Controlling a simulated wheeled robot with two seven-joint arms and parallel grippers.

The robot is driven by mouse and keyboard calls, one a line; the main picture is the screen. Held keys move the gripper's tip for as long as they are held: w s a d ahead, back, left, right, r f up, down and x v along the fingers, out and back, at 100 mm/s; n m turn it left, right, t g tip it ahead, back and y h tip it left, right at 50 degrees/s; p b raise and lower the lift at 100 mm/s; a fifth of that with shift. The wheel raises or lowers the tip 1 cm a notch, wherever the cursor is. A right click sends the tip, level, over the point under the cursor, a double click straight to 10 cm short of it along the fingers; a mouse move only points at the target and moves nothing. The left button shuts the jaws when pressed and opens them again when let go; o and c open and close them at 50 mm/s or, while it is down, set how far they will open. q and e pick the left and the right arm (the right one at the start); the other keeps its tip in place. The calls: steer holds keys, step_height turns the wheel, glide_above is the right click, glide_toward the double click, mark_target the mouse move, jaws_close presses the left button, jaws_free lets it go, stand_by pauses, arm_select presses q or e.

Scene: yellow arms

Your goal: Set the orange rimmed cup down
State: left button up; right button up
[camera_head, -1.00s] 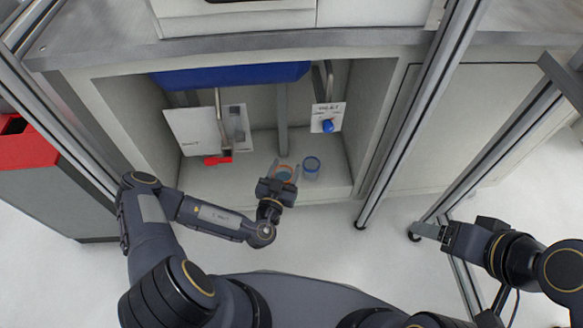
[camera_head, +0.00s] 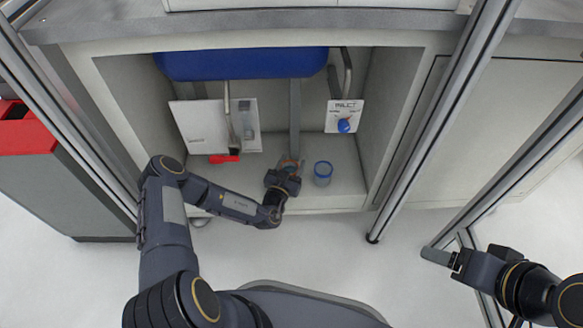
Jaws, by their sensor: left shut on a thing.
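The orange rimmed cup (camera_head: 289,164) is inside the open cabinet, near the front of its floor, largely hidden behind my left gripper. My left gripper (camera_head: 287,170) is shut on this cup. Whether the cup's base touches the cabinet floor (camera_head: 344,190) cannot be told. A blue rimmed cup (camera_head: 323,173) stands upright on the floor just right of the gripper, apart from it. My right gripper (camera_head: 437,256) is far off at the lower right, outside the cabinet; its jaw opening is not clear.
A blue basin (camera_head: 240,64) hangs under the cabinet top. A red handle (camera_head: 224,158) on a pipe is left of the gripper, and a blue knob (camera_head: 344,126) on a white panel is at the right. Metal frame posts (camera_head: 440,120) stand at the right.

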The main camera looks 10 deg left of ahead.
arm_select(q)
steer(key=shift+f, duration=0.1)
steer(key=shift+f, duration=0.15)
steer(key=o, duration=1)
steer(key=shift+c, duration=0.2)
